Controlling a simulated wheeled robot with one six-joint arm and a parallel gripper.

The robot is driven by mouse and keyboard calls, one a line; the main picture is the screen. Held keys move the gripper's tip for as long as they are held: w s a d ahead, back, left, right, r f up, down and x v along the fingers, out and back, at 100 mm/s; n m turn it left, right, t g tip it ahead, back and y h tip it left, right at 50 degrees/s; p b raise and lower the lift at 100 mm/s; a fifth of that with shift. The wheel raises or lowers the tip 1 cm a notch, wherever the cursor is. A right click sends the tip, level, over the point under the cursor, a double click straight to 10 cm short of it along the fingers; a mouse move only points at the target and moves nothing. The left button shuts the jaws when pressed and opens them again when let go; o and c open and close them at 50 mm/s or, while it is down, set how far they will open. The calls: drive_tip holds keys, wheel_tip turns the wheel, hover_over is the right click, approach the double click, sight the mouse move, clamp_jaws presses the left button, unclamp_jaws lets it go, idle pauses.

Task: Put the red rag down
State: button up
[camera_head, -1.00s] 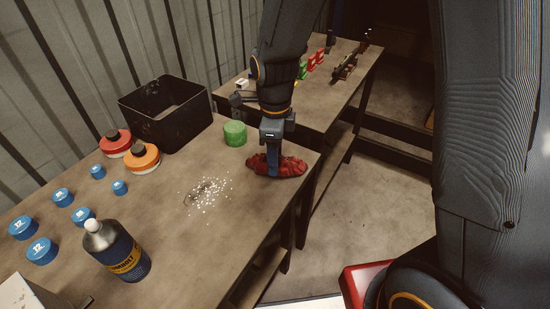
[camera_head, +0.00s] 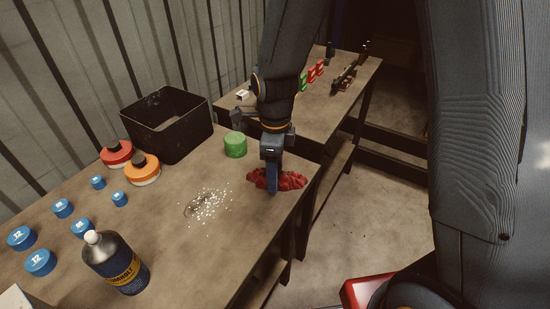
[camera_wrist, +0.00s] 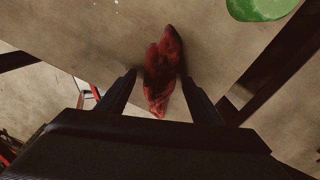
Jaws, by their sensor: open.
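The red rag (camera_head: 290,180) lies crumpled on the wooden table (camera_head: 215,255), near its right edge. My gripper (camera_head: 272,188) is right at the rag, pointing down, and covers part of it in the head view. In the wrist view the rag (camera_wrist: 163,70) lies between the two fingertips of my gripper (camera_wrist: 157,82), which stand apart with a gap on the left side. One end of the rag reaches to the table edge in that view.
A green round object (camera_head: 235,145) stands just left of the rag. White bits (camera_head: 208,204) are scattered nearby. A black bin (camera_head: 167,123), red and orange round containers, several blue caps and a blue bottle (camera_head: 117,264) stand farther left. A second table (camera_head: 320,110) is behind.

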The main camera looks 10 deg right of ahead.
wheel_tip(320, 180, up, 12)
drive_tip(key=f+b, duration=0.1)
drive_tip(key=b, duration=0.1)
drive_tip(key=s+d+f+n, duration=0.3)
drive_tip(key=d+n, duration=0.3)
drive_tip(key=n, duration=0.4)
drive_tip(key=s+d+f+n+t, duration=0.1)
drive_tip(key=s+d+f+n, duration=0.2)
drive_tip(key=d+n, duration=0.4)
drive_tip(key=s+n, duration=0.1)
drive_tip(key=n, duration=0.3)
drive_tip(key=shift+s+f, duration=0.2)
drive_tip(key=shift+s, duration=0.1)
